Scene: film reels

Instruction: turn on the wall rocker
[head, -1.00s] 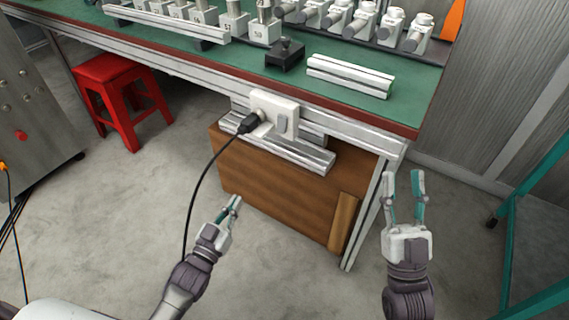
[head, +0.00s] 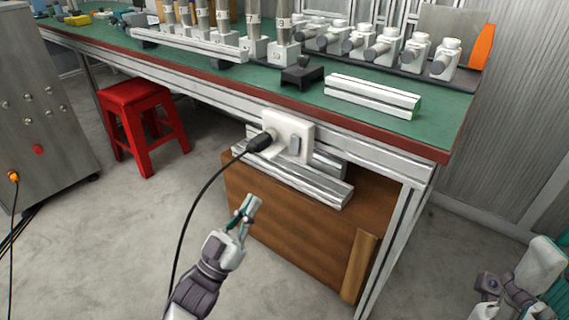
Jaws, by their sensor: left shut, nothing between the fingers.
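The wall rocker (head: 294,146) is a small grey switch on the right part of a white plate (head: 290,122), fixed to the front rail of the workbench. A black plug (head: 260,142) sits in the socket on the plate's left side. I cannot tell the rocker's tilt. My left gripper (head: 252,203) is shut and empty, below and left of the plate and apart from it, its fingers pointing up towards the bench. My right arm (head: 515,295) shows in the lower right corner, cut by the frame; its fingers are unclear, and it is well away from the rocker.
A black cable (head: 194,207) hangs from the plug, left of my left gripper. Metal profiles (head: 300,183) stick out below the plate, above a brown wooden box (head: 300,235). The green-topped bench (head: 455,100) has a red edge. A red stool (head: 135,95) stands left.

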